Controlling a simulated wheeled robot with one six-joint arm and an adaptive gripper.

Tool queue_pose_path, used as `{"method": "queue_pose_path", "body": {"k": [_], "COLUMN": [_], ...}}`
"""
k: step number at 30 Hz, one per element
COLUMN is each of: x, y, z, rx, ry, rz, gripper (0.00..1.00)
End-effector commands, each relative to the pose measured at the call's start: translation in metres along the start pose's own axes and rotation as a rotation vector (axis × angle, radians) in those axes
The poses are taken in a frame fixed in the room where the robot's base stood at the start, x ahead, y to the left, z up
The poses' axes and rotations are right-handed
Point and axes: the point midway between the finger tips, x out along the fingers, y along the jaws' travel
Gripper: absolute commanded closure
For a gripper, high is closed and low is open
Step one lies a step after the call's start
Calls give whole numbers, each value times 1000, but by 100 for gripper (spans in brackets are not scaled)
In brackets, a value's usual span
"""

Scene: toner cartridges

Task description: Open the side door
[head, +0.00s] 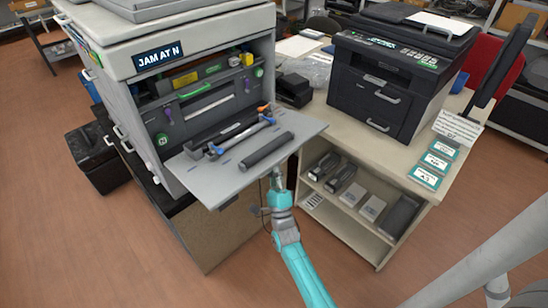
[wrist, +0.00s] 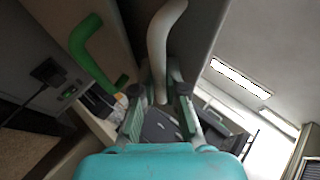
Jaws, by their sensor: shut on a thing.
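The large grey copier (head: 120,60) has its side door (head: 200,178) folded down nearly level, showing the inside with green and purple levers. My gripper (head: 276,176) is at the door's front right edge, with its tips partly hidden by the door. In the wrist view, my gripper (wrist: 160,108) is shut with its fingers on either side of a pale curved handle (wrist: 163,45), which seems to belong to the door. A green handle (wrist: 86,40) shows to the left there, apart from the fingers.
Dark rollers, one a black bar (head: 267,150), lie on the lowered door. A black printer (head: 385,85) stands on the table at right, with cartridges and boxes on the shelf (head: 335,215) below. A black bin (head: 95,158) is left. Floor in front is clear.

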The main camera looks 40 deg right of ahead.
Motion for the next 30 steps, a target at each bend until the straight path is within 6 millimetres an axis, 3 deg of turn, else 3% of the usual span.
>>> {"method": "queue_pose_path", "body": {"k": [1,10,30], "x": [-1,-18,-26], "y": [10,26,34], "z": [3,-4,-7], "rx": [8,17,17], "ry": [-8,-10,-12], "rz": [1,-27,-31], "gripper": [100,100,100]}}
